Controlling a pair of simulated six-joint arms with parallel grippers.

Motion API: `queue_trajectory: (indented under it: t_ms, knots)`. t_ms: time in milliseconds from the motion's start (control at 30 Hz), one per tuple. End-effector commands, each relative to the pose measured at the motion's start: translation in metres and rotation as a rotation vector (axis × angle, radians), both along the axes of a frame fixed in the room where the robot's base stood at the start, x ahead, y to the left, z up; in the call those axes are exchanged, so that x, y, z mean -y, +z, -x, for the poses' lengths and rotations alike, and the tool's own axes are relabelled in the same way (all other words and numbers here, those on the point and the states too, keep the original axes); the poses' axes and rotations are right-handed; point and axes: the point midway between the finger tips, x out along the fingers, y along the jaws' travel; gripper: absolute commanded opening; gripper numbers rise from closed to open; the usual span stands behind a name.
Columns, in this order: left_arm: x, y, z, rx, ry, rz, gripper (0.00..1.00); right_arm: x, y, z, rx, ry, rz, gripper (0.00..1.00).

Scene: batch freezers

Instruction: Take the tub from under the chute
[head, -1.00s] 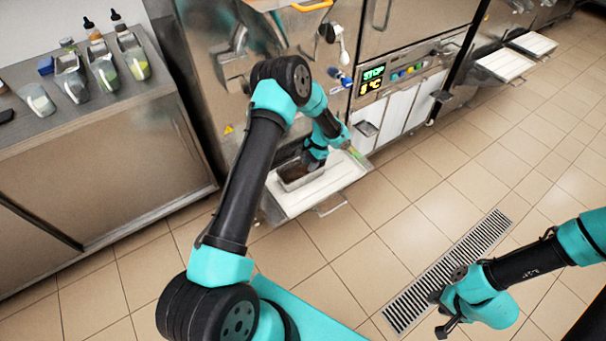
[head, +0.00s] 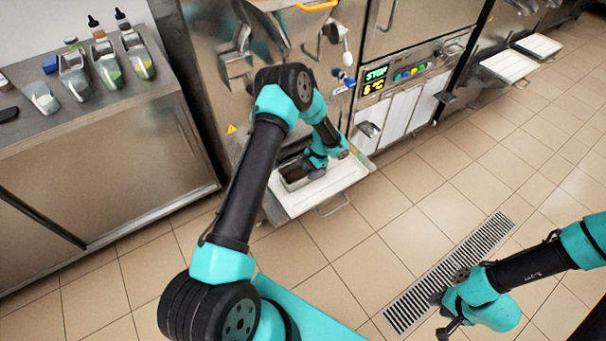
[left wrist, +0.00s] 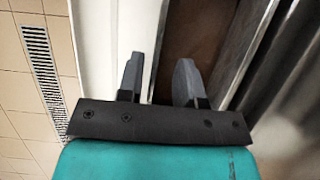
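The tub (head: 284,184) is a steel rectangular pan with brown contents. It sits on the white drip shelf (head: 330,190) at the front of the freezer. My left gripper (left wrist: 160,78) is at the tub's right side in the head view, where its fingertips are hidden. In the left wrist view its fingers are apart, one over the white shelf and one over the brown inside of the tub (left wrist: 158,50), with the tub's near wall between them. Contact cannot be told. My right gripper (head: 442,312) is away over the floor, its fingers apart and empty.
A steel counter (head: 90,135) at left holds several scoops or cups and dropper bottles. The freezer's control panel (head: 400,75) reads STOP. Two more white shelves (head: 508,66) stick out at the back right. The tiled floor in front is clear, with a drain grate (head: 450,270).

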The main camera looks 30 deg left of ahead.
Motion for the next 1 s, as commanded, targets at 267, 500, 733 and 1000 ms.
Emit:
queue_trajectory:
  t_ms: [267,500,733,1000]
  knots:
    - [-0.003,-0.032,0.013,0.000,0.001,0.000,0.33,0.000,0.000,0.000,0.000,0.000,0.000,0.37]
    - [-0.003,-0.035,0.014,0.000,0.000,0.001,0.33,0.000,0.000,0.000,0.000,0.000,0.000,0.37]
    - [-0.003,-0.034,0.014,0.000,0.000,0.001,0.33,0.000,0.000,0.000,0.000,0.000,0.000,0.37]
    - [-0.003,-0.034,0.014,0.000,0.000,0.001,0.13,0.000,0.000,0.000,0.000,0.000,0.000,0.37]
